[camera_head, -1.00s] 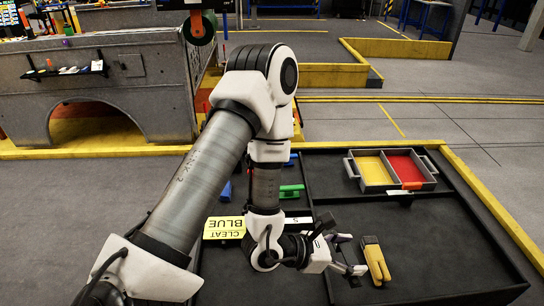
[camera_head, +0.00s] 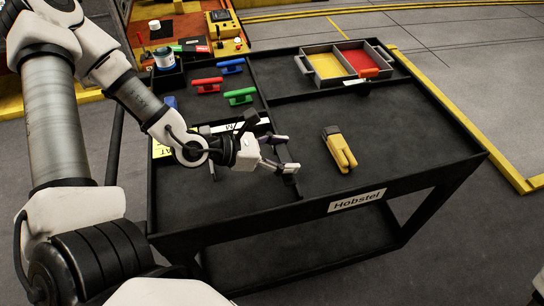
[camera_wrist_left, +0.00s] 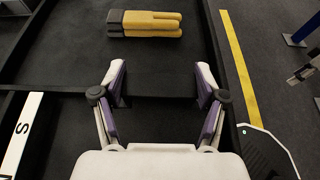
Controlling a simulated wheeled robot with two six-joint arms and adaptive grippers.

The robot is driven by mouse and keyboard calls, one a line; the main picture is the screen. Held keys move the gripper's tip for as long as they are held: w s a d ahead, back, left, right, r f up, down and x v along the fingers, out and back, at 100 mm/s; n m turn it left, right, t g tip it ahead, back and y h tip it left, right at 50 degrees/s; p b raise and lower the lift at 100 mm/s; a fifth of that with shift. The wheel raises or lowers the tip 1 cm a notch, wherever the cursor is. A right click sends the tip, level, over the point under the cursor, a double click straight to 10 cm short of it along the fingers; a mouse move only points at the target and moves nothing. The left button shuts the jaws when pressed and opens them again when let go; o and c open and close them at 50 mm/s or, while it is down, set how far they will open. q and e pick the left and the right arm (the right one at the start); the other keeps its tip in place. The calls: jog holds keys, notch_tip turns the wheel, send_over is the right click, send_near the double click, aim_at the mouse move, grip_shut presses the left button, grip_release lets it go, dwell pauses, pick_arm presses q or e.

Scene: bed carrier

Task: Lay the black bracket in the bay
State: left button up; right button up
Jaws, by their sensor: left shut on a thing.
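My left gripper (camera_head: 284,153) hangs over the black cart top, near its divider and left of the yellow gloves. In the left wrist view its fingers (camera_wrist_left: 160,84) are wide apart and shut on a dark, flat piece, the black bracket (camera_wrist_left: 160,82). The bracket is hard to make out against the black surface, and in the head view I cannot pick it out. The cart top has several walled bays; the large front right bay (camera_head: 385,165) is bare apart from the gloves. Which bay the task means is not clear.
Yellow gloves (camera_head: 340,150) lie in the large bay. A grey bin with yellow and red compartments (camera_head: 345,62) stands at the back right. Red, blue and green handles (camera_head: 240,96) lie in the back left bay. A white label strip (camera_wrist_left: 22,135) marks the divider.

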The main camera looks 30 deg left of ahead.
pick_arm(q)
jog(key=shift+w+a+r+p, duration=0.1)
jog(key=shift+w+a+p, duration=0.2)
jog(key=shift+a+p, duration=0.3)
jog(key=shift+w+a+r+p, duration=0.1)
jog(key=shift+w+a+p, duration=0.15)
jog(key=shift+a+p, duration=0.3)
jog(key=shift+w+a+f, duration=0.2)
jog(key=shift+w+a, duration=0.05)
jog(key=shift+a, duration=0.35)
jog(key=shift+w+a+f, duration=0.2)
jog(key=shift+w+a, duration=0.05)
jog(key=shift+a, duration=0.3)
notch_tip(320, 180, down, 4)
jog(key=b, duration=0.3)
jog(key=shift+a, duration=0.15)
jog(key=shift+w+r, duration=0.1)
jog(key=shift+w, duration=0.05)
jog(key=o, duration=1.2)
pick_arm(e)
notch_tip(320, 180, down, 2)
